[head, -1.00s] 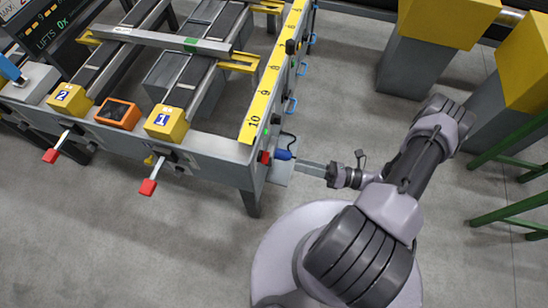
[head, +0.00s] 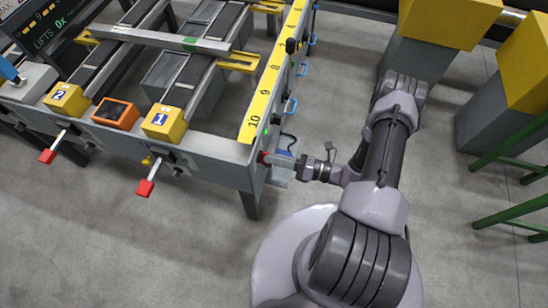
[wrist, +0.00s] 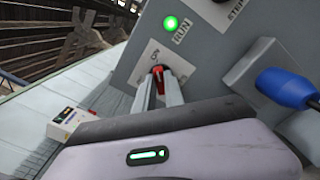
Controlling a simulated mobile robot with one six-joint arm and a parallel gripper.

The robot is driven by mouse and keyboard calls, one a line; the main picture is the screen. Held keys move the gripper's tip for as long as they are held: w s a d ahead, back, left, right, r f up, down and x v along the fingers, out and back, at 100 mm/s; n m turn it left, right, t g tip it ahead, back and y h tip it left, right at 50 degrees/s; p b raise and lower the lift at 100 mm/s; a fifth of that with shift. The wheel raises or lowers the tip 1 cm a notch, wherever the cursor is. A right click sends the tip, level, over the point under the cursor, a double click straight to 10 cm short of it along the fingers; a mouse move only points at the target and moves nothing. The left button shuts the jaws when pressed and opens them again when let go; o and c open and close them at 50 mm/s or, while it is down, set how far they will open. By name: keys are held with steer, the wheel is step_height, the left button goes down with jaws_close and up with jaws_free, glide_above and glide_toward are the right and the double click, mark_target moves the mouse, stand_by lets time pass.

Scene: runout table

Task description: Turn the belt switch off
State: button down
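The belt switch is a red lever (wrist: 158,73) on a white plate marked with ON lettering, on the grey panel in the wrist view. In the head view its red part (head: 263,157) shows at the table's right front corner. My gripper (wrist: 160,82) is right at the lever, with its two narrow fingers on either side of it and red showing between the tips. It also shows in the head view (head: 272,158), reaching left to the panel. Whether the fingers press on the lever is too small to tell. The green RUN light (wrist: 170,23) is lit.
A blue plug (wrist: 285,87) sits right of the switch in the wrist view. A white box (wrist: 66,122) is at lower left there. In the head view, yellow-topped grey blocks (head: 450,22) and green rails (head: 510,215) stand right. Open floor lies in front of the table.

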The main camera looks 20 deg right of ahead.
steer(key=shift+n, duration=0.4)
steer(key=shift+s+a+n+p, duration=0.15)
steer(key=shift+n+p, duration=0.2)
steer(key=shift+n, duration=3.9)
steer(key=shift+s+n+p, duration=0.1)
steer(key=shift+n+p, duration=0.2)
steer(key=shift+n, duration=3.95)
steer(key=c, duration=1.4)
jaws_free()
steer(key=shift+c, duration=0.2)
